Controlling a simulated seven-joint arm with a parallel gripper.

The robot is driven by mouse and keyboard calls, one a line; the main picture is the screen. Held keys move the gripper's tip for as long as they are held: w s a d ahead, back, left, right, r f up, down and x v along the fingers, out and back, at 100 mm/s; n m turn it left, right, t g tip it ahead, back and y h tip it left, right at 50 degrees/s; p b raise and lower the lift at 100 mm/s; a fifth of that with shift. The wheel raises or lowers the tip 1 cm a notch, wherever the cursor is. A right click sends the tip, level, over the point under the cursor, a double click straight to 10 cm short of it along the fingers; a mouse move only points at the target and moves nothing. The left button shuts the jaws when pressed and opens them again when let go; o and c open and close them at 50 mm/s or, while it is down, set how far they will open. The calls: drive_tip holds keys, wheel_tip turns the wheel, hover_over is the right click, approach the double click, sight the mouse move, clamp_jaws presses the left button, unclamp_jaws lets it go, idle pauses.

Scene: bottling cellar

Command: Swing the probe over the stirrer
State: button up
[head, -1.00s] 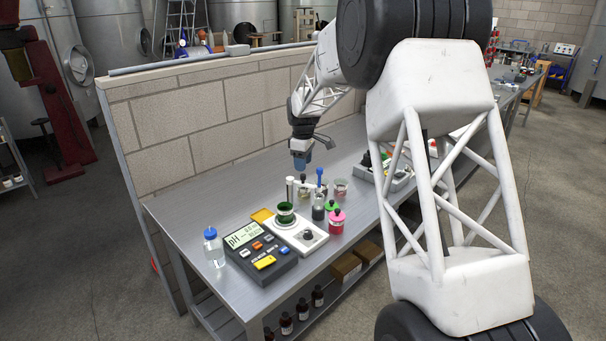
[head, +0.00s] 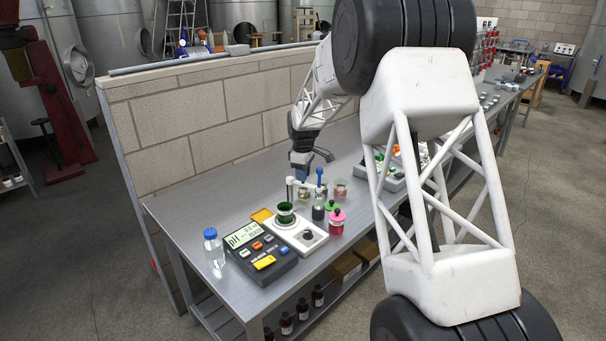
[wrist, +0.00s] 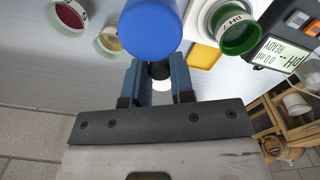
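The probe (head: 319,178) has a blue top and hangs from a white arm on a white post (head: 290,188). Its round blue top (wrist: 150,28) seems to fill the upper middle of the wrist view. The white stirrer (head: 307,238) with a dark knob stands in front, bearing a beaker (head: 286,212) of green liquid; this beaker (wrist: 237,30) reads pH 7 in the wrist view. My gripper (head: 301,171) is low over the holder, behind the stirrer. In the wrist view, its fingers (wrist: 160,72) stand apart around a black and white cylinder; I cannot tell whether they touch it.
The pH meter (head: 262,252) and a blue-capped bottle (head: 213,248) stand left of the stirrer. Cups of yellow (wrist: 112,42) and red liquid (wrist: 66,18) are near my gripper. A brick wall (head: 200,125) backs the bench.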

clamp_jaws()
drive_tip(key=shift+s+a+m, duration=0.1)
drive_tip(key=shift+s+m, duration=0.05)
drive_tip(key=shift+m, duration=0.15)
drive_tip(key=shift+s+a+m, duration=0.4)
drive_tip(key=shift+a+m, duration=0.45)
drive_tip(key=shift+m, duration=1.4)
drive_tip(key=shift+s+a+m, duration=0.45)
drive_tip(key=shift+a+m, duration=0.4)
drive_tip(key=shift+m, duration=1.35)
drive_tip(key=shift+s+a+m, duration=0.4)
drive_tip(key=shift+a+m, duration=0.45)
drive_tip(key=shift+m, duration=1.4)
drive_tip(key=o, duration=0.6)
unclamp_jaws()
drive_tip(key=shift+c, duration=0.2)
